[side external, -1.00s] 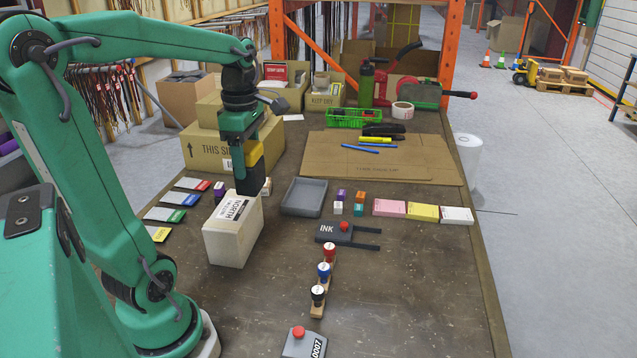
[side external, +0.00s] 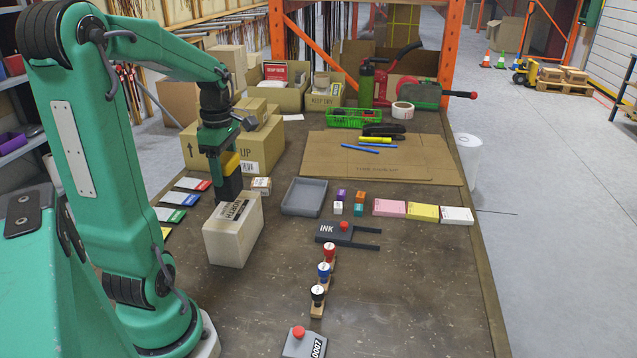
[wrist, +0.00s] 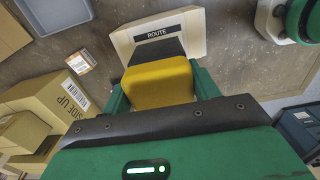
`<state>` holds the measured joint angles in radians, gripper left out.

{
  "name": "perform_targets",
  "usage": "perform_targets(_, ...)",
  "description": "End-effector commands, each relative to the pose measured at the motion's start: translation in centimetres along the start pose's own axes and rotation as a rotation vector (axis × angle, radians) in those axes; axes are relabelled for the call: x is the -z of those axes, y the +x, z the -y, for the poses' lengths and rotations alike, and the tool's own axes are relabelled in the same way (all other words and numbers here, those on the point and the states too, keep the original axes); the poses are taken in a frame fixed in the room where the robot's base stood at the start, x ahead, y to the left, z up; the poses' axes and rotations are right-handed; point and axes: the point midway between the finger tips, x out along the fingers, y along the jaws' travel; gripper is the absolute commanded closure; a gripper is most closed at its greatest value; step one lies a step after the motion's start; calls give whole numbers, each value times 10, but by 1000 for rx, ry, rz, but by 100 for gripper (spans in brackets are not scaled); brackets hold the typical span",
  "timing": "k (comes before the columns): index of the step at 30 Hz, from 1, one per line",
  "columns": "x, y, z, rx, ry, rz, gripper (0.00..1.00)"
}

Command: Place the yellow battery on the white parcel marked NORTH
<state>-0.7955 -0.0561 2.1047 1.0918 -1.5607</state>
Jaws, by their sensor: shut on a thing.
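The battery (side external: 230,163) has a yellow top and a black lower body. My gripper (side external: 222,158) is shut on it and holds it upright above the far end of the white parcel (side external: 226,246). In the wrist view the battery (wrist: 160,82) sits between the green fingers, with its black part reaching over the parcel (wrist: 190,24). The parcel stands upright on the bench with a dark-bordered label on top. In the wrist view the label reads ROUTE; the rest is hidden by the battery. I cannot tell whether the battery's bottom touches the parcel.
A grey tray (side external: 304,197) lies to the right, and cardboard boxes (side external: 262,150) stand behind. Stamps (side external: 324,270) and an ink pad (side external: 336,234) lie to the right.

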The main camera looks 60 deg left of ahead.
Motion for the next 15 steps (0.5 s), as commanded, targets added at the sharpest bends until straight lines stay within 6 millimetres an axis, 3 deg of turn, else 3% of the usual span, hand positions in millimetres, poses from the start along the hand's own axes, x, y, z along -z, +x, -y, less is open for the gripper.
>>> perform_targets(9,0,32,0,2,0,0,76)
perform_targets(15,0,37,0,-1,0,0,76)
